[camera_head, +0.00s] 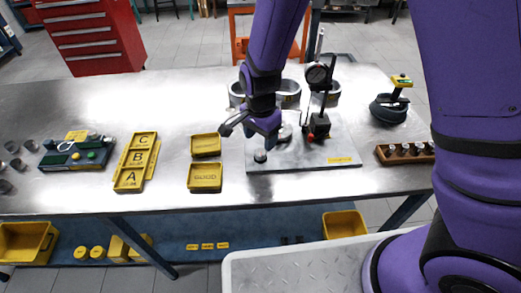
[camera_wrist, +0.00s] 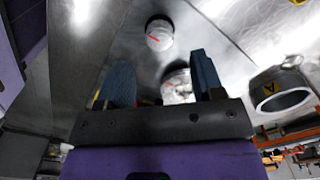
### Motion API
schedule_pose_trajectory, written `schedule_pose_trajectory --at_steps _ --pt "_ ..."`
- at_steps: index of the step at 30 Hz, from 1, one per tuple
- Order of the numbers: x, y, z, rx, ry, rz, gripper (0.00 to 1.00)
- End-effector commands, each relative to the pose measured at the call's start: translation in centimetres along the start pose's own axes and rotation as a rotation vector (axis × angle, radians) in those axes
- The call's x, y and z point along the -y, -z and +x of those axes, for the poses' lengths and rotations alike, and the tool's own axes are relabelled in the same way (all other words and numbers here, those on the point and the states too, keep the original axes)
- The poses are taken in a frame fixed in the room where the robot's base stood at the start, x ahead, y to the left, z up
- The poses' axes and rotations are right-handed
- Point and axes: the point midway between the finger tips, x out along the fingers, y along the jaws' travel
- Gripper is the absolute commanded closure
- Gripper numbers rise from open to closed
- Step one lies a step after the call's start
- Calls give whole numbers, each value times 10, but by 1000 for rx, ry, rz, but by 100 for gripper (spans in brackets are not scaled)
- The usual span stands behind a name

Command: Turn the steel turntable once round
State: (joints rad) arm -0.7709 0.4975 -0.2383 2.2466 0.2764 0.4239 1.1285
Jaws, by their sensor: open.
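My gripper (camera_wrist: 160,85) is open, with its two blue fingers apart and pointing at the steel plate (camera_head: 300,162). A shiny round steel piece (camera_wrist: 178,88), perhaps the turntable, shows beyond and between the fingers, partly hidden by the gripper body. Whether a finger touches it cannot be told. A second round piece with a pale top and red line (camera_wrist: 159,34) stands farther out on the plate. In the head view, my gripper (camera_head: 248,128) is low over the plate's left part and partly hides a silver round part (camera_head: 285,132). A small dark knob-like piece (camera_head: 260,156) sits near the plate's front left corner.
A dial gauge (camera_head: 317,74) on a stand with a red and black base (camera_head: 319,126) rises right of my gripper. Metal rings (camera_head: 289,93) stand behind. Yellow trays (camera_head: 205,177) lie left of the plate. A wooden rack (camera_head: 405,152) and dark pot (camera_head: 389,108) are right.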

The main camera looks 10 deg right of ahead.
Motion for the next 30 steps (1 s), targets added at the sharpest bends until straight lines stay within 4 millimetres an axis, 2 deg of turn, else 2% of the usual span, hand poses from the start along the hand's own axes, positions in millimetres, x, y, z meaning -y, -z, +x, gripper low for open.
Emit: schedule_pose_trajectory --at_steps 3,10,15,23,26,30 --pt "-1 0 22 1 -5 1 39" --pt "0 0 49 1 -3 -1 39" --pt "0 0 57 1 0 -2 39" --pt "0 0 58 0 0 -2 39" --pt "0 0 58 0 0 -2 57" --pt "0 0 58 0 0 -2 88"
